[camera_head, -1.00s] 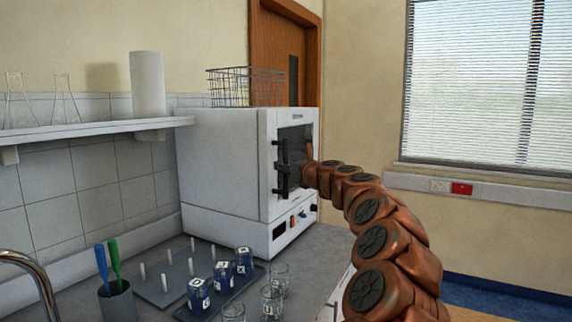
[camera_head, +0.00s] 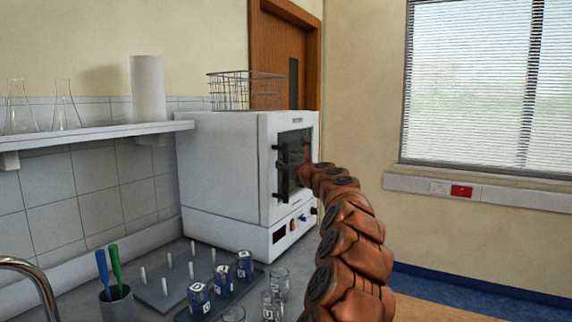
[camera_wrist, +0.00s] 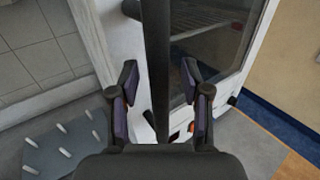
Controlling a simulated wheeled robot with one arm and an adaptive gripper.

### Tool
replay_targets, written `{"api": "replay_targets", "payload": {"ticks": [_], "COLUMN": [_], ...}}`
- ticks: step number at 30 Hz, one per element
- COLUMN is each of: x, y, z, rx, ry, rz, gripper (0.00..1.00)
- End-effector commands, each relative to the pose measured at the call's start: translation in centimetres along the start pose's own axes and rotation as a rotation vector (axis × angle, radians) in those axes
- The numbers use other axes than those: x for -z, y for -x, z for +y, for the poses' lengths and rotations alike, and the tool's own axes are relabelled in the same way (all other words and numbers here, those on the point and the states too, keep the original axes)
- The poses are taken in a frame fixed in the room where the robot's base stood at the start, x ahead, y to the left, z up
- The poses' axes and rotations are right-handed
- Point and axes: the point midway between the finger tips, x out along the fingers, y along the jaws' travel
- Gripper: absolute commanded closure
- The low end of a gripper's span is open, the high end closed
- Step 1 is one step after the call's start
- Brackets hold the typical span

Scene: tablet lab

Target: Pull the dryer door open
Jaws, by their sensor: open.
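The white dryer (camera_head: 222,160) stands on the bench against the wall. Its door (camera_head: 314,140), with a dark window, appears shut. A black vertical bar handle (camera_wrist: 157,50) runs up the left side of the door. In the wrist view my gripper (camera_wrist: 160,78) is open, with one dark finger on each side of the handle and visible gaps between. The fingers are not closed on it. In the head view my gripper (camera_head: 288,172) is at the door front, and my arm hides part of the door. Through the window (camera_wrist: 215,45) a wire rack shows.
A wire basket (camera_head: 245,90) sits on top of the dryer. On the bench in front are a pegged plate (camera_head: 165,290), several blue-labelled jars (camera_head: 199,298) and glass beakers (camera_head: 270,305). A cup (camera_head: 116,303) holds blue and green tools. The floor on the right looks clear.

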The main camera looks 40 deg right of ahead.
Motion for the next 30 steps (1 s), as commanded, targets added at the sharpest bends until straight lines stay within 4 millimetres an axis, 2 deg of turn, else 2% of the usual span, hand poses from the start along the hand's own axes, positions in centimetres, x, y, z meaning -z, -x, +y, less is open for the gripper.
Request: {"api": "replay_targets", "payload": {"ticks": [6,19,30], "x": [0.05,0.01,0.03], "y": [-1.1,-1.37,-1.36], "z": [0.03,0.1,0.1], "rx": [-0.001,-0.002,-0.002], "ry": [0.001,0.001,0.001], "rz": [0.001,0.0,0.0], "gripper": [0.53,0.54,0.92]}}
